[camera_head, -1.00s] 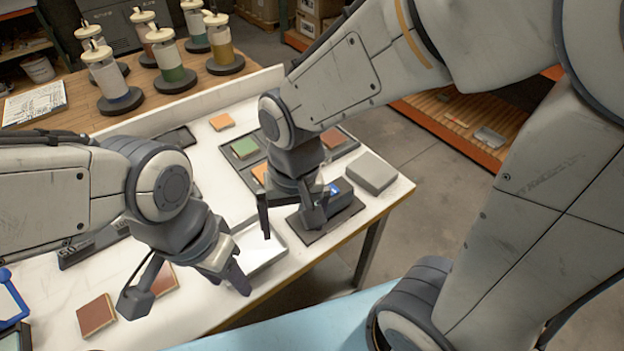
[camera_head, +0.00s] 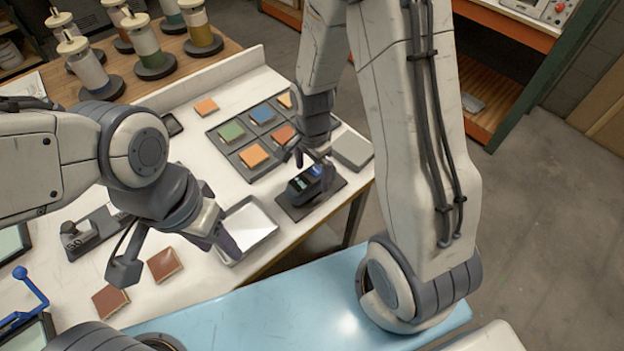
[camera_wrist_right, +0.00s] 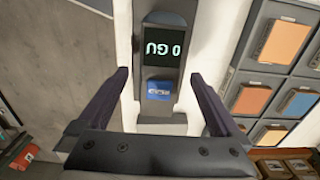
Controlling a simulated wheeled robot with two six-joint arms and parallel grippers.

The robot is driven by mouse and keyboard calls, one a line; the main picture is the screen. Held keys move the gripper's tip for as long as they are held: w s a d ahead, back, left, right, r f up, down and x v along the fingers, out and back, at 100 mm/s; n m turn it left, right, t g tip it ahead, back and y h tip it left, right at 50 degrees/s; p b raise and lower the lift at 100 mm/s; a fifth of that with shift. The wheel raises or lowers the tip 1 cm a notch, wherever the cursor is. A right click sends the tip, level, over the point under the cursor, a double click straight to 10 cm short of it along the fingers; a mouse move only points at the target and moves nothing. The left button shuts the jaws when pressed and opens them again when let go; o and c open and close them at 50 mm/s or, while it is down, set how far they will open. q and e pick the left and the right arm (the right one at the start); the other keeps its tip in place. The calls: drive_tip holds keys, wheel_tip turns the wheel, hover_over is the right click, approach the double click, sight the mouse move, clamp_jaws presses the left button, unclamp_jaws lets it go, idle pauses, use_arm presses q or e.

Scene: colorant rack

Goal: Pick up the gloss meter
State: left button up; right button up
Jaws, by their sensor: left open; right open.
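The gloss meter (camera_head: 306,184) is a small dark box with a lit screen and a blue label. It sits on a dark pad (camera_head: 296,213) near the table's right edge. In the right wrist view the gloss meter (camera_wrist_right: 165,45) reads "0 GU" upside down. My right gripper (camera_head: 314,162) is open just above it. In the wrist view its fingers (camera_wrist_right: 160,78) lie to either side of the meter, with gaps; contact is not visible. My left gripper (camera_head: 178,258) is open and empty over the table's front, near reddish tiles.
A tray of coloured tiles (camera_head: 240,146) lies behind the meter. A grey block (camera_head: 352,149) is close to its right, and a white-bottomed tray (camera_head: 247,228) to its left. Reddish tiles (camera_head: 164,264) lie at the front left. Several colorant canisters (camera_head: 148,45) stand at the back.

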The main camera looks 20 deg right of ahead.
drive_tip(key=shift+f+p, duration=0.3)
drive_tip(key=shift+f, duration=1.65)
clamp_jaws()
drive_tip(key=shift+r, duration=0.1)
